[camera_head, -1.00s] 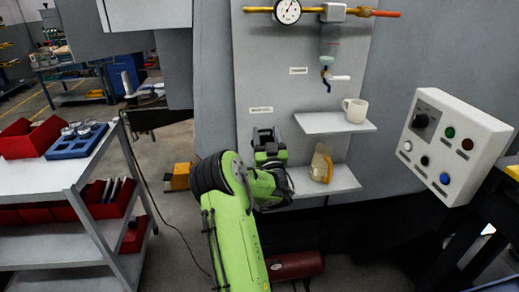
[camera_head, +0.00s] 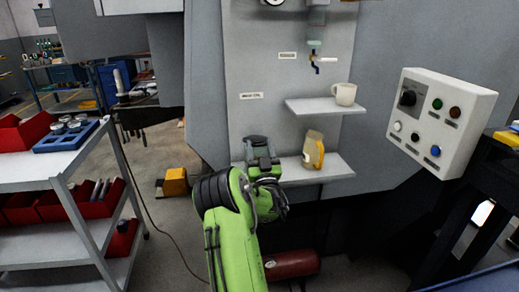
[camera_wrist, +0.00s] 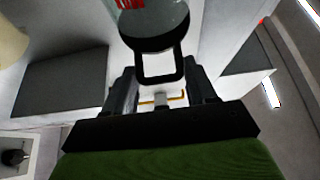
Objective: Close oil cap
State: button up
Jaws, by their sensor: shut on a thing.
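In the wrist view a round, greyish, see-through-looking part with a black rim and red lettering (camera_wrist: 155,25) fills the top middle. The cap is hidden there behind my gripper.
Right of my gripper, a lower shelf (camera_head: 325,174) bears a yellowish jug (camera_head: 313,152); an upper shelf (camera_head: 312,108) bears a white mug (camera_head: 344,94). A tap (camera_head: 315,60) hangs above. A control box (camera_head: 438,122) is at right, a trolley (camera_head: 50,172) at left.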

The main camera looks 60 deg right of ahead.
jog(key=shift+f+t+h+b, duration=0.6)
jog(key=shift+f+b, duration=0.1)
jog(key=shift+f, duration=0.35)
jog(key=shift+r, duration=0.1)
jog(key=o, duration=1.3)
jog(key=shift+d, duration=0.2)
jog(key=shift+c, duration=0.2)
jog(key=shift+d+f, duration=0.15)
jog(key=shift+f, duration=0.05)
jog(key=shift+r, duration=0.1)
